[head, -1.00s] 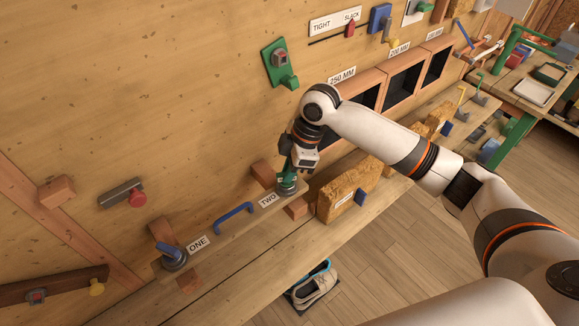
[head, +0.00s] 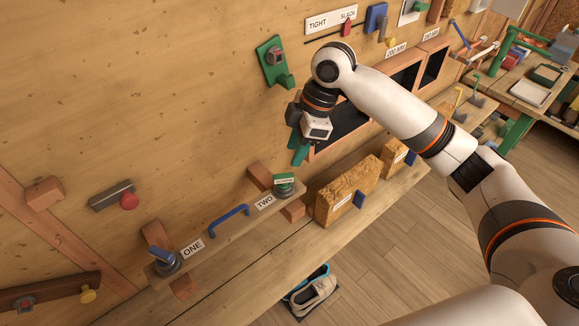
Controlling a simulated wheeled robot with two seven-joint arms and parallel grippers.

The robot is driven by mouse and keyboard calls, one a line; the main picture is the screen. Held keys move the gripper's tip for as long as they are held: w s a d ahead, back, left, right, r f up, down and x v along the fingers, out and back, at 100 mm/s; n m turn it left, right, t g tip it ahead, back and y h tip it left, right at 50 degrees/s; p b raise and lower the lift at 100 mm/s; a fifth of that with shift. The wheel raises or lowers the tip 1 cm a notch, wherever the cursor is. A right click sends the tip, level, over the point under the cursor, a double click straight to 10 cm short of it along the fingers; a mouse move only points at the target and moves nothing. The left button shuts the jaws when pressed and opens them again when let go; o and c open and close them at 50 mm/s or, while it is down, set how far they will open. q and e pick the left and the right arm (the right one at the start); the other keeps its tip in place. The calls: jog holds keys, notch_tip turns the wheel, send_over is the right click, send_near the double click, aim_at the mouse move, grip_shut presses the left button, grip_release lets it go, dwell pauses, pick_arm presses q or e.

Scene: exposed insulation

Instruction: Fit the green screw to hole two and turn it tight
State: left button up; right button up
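The green screw (head: 284,181) sits on a round grey collar at the right end of the wooden rail, just past the label TWO (head: 265,202). Its green head shows on top; how deep it sits cannot be seen. My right gripper (head: 298,150) is above and a little to the right of the screw, apart from it. My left gripper is not in view.
A blue-handled screw (head: 165,258) stands by the label ONE (head: 192,247), with a blue handle (head: 229,217) between. Insulation blocks (head: 347,193) lie on the shelf to the right. A green wall bracket (head: 273,62) is above. Shoes (head: 312,291) are on the floor.

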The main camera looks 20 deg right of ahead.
jog(key=shift+b+v, duration=0.35)
jog(key=shift+v, duration=1.85)
jog(key=shift+s+f, duration=0.1)
